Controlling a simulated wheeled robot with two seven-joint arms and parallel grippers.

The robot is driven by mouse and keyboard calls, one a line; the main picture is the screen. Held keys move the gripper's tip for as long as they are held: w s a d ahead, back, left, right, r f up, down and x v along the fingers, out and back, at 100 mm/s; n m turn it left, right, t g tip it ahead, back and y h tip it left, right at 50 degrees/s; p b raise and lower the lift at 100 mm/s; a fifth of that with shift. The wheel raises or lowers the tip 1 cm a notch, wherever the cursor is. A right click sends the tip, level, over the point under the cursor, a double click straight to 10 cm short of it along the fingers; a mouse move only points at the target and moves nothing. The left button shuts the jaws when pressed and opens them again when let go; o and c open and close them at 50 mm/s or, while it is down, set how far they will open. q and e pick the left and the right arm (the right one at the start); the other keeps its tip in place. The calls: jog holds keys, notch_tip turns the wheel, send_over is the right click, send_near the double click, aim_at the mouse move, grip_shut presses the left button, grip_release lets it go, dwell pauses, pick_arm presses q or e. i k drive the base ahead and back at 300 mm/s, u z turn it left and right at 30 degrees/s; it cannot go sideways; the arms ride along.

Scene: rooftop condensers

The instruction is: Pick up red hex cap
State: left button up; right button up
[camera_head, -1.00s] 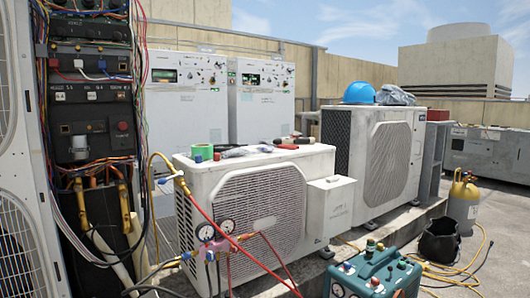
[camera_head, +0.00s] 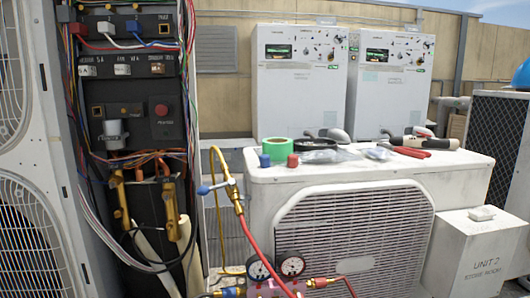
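A small red cap (camera_head: 292,160) stands on the near left part of the white condenser's top (camera_head: 390,168), close to its front edge. I take it to be the red hex cap, though its sides are too small to make out. A similar blue cap (camera_head: 264,160) stands just left of it. Neither of my grippers is in view.
Behind the caps lie a green tape roll (camera_head: 276,150), a black ring (camera_head: 314,145), clear plastic bags (camera_head: 326,156) and red-handled pliers (camera_head: 410,152). A gauge manifold (camera_head: 275,284) with a red hose (camera_head: 256,242) is in front. An open electrical panel (camera_head: 130,75) stands left.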

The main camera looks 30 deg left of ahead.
aim_at(293, 159)
jog(key=u, duration=0.9)
jog(key=i, duration=0.8)
jog(key=u, duration=0.8)
